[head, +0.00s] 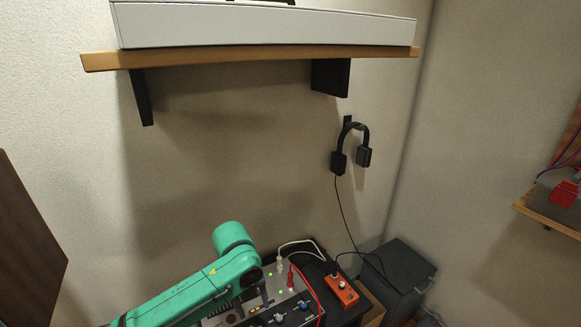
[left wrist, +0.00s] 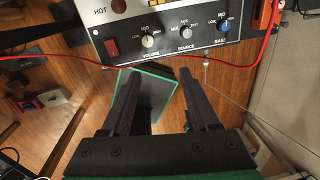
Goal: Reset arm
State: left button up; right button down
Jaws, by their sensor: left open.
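My left arm (head: 195,295) is teal and comes in from the bottom left of the head view. It bends down at a rounded wrist beside the grey amplifier (head: 285,310). In the left wrist view my left gripper (left wrist: 160,78) is open, its two dark fingers well apart with nothing between them. The amplifier front (left wrist: 185,35), with knobs and a red switch, lies beyond the fingertips, apart from them as far as I can tell. In the head view the arm partly hides the amplifier and the fingers are hard to make out. My right gripper is not in view.
An orange pedal (head: 342,290) and a dark box (head: 400,268) stand right of the amplifier. A red cable (left wrist: 255,62) runs across the amplifier front. Headphones (head: 350,148) hang on the wall below a wooden shelf (head: 250,58). The wall space above the arm is free.

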pick_arm(q)
jog(key=s+d+f+n+t+h, duration=0.1)
jog(key=s+d+n, duration=0.15)
jog(key=n, duration=0.35)
jog(key=s+d+f+n+t+h, duration=0.1)
jog(key=s+d+f+n+h, duration=0.1)
jog(key=s+n, duration=0.25)
jog(key=s+a+f+n+t+y, duration=0.1)
jog(key=s+a+n+y, duration=0.1)
jog(key=s+a+n, duration=0.5)
jog(key=s+a+f+n+y, duration=0.2)
jog(key=s+a+n, duration=0.1)
jog(key=a+n, duration=0.8)
jog(key=s+d+f+g, duration=0.1)
jog(key=s+f, duration=0.1)
jog(key=f, duration=1)
jog(key=s+d+f, duration=0.1)
jog(key=f, duration=1.2)
jog(key=s+a+f+g, duration=0.1)
jog(key=s+a+f, duration=0.2)
jog(key=s+f, duration=0.8)
jog(key=s, duration=0.4)
jog(key=shift+s+f, duration=0.3)
jog(key=shift+f, duration=0.1)
